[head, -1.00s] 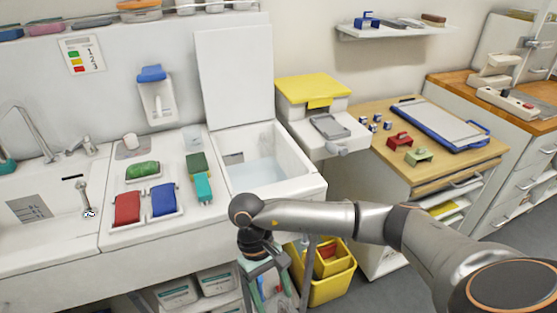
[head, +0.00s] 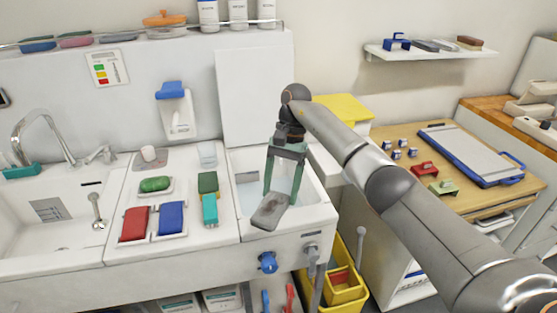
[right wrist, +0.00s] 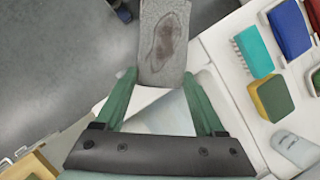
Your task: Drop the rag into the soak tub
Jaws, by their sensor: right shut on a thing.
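The grey rag (head: 270,211), with a dark stain in the right wrist view (right wrist: 165,38), is between the fingertips of my right gripper (head: 282,194). The gripper is shut on it; its green fingers also show in the right wrist view (right wrist: 160,80). The rag is held flat above the front part of the soak tub (head: 318,213), near its front rim. The tub is a white basin with its lid (head: 245,95) standing open behind it and pale water inside. The rag and fingers hide part of the opening. My left gripper is not in view.
A blue knob (head: 267,262) is on the tub's front. A yellow bin (head: 345,295) stands below right.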

